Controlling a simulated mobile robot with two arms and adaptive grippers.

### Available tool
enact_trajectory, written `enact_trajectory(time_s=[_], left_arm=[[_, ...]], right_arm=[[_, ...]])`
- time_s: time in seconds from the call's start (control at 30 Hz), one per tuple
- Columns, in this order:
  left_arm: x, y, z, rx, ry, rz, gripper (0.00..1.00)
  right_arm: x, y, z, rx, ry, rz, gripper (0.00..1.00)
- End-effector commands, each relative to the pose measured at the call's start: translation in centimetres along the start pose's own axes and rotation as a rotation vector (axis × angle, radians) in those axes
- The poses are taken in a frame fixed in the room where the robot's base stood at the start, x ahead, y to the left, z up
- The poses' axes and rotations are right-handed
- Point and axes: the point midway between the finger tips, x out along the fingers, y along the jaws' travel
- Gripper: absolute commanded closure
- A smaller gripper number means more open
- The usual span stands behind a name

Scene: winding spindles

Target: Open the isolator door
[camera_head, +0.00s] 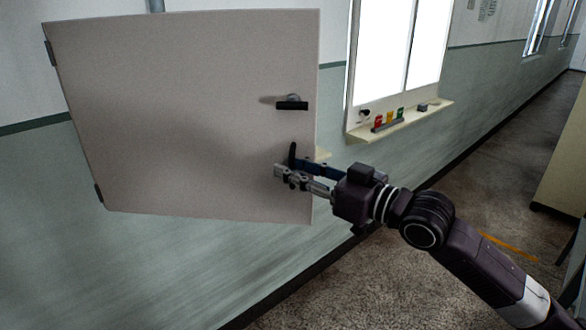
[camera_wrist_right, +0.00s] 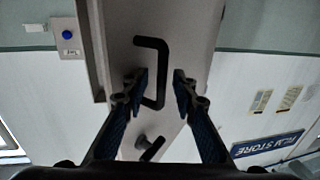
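The isolator door (camera_head: 180,110) is the large beige-grey front of the wall cabinet, with hinges at its left edge. In the head view no gap shows along its right edge. A black bar handle (camera_head: 292,154) sits low near that edge, below a black turn-latch (camera_head: 292,105). My right gripper (camera_head: 289,173) is at the handle, reaching in from the right. In the right wrist view its two fingers are apart, with the handle (camera_wrist_right: 163,72) between them; contact cannot be told. The latch (camera_wrist_right: 151,147) also shows there. My left gripper is out of view.
A bright window (camera_head: 398,55) with a sill (camera_head: 405,117) holding small coloured items lies right of the cabinet. The floor (camera_head: 350,270) along the wall is clear. The right wrist view shows a box with a blue button (camera_wrist_right: 67,35) and a blue sign (camera_wrist_right: 268,144).

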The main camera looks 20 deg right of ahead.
Motion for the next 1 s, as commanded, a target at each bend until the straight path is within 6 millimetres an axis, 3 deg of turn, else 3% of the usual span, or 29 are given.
enact_trajectory(time_s=[0.33, 1.0], left_arm=[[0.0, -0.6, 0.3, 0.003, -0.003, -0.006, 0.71], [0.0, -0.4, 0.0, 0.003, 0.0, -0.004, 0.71]], right_arm=[[-0.6, 0.0, 0.2, 0.002, -0.003, -0.001, 0.75], [-5.9, 0.0, 0.3, 0.004, -0.004, -0.001, 0.75]])
